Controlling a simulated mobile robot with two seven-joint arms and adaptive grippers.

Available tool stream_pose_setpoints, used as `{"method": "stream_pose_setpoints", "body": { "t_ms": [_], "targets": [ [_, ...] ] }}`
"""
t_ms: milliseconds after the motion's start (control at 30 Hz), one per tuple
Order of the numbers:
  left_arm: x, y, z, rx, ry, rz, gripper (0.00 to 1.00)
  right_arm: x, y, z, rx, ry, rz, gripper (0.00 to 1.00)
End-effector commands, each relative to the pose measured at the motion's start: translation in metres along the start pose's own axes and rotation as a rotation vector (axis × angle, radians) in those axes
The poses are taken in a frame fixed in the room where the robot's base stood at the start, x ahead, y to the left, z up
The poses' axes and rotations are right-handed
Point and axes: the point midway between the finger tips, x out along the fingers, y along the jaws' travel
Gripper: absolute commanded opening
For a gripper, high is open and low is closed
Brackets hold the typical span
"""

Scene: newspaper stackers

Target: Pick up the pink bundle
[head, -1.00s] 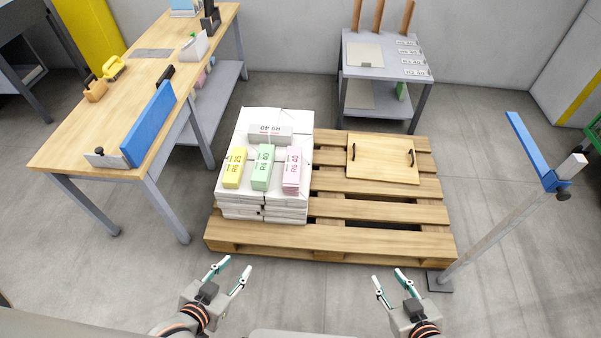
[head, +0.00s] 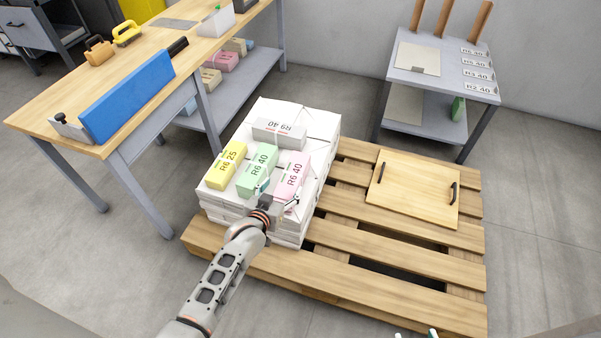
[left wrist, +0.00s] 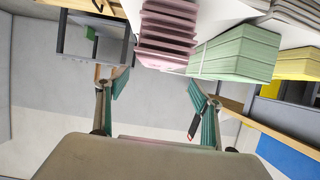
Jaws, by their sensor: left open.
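The pink bundle (head: 292,176) lies on the white paper stack (head: 318,128), at the right end of a row of bundles. It also shows in the left wrist view (left wrist: 167,35), beyond the fingertips and roughly between them in the picture. My left gripper (head: 279,195) is open at the near end of the pink bundle and hides part of it. Its spread fingers (left wrist: 157,82) have nothing between them; I cannot tell whether they touch the bundle. Only the fingertips of my right gripper (head: 415,333) show at the bottom edge, apart and empty.
A green bundle (head: 257,170) lies close left of the pink one, then a yellow bundle (head: 226,166). A grey-white bundle (head: 279,133) lies behind. The stack stands on a wooden pallet (head: 350,277) with a handled board (head: 413,190). A workbench (head: 50,105) stands left.

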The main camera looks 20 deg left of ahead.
Motion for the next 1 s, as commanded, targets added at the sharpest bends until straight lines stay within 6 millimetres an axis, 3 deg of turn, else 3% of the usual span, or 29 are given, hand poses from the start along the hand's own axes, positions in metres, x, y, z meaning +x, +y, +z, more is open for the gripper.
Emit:
{"method": "stream_pose_setpoints", "body": {
  "t_ms": [33,667,1000],
  "targets": [
    [0.007,0.001,0.01,-0.007,-0.009,-0.001,0.67,0.001,-0.002,0.007,0.003,-0.011,-0.005,0.4],
    [0.064,0.005,0.011,-0.016,-0.005,-0.002,0.67,0.008,-0.018,-0.007,0.068,0.037,-0.031,0.4],
    [0.094,0.005,0.005,-0.015,0.0,-0.001,0.67,0.01,-0.025,-0.027,0.113,0.085,-0.042,0.4]
  ]
}}
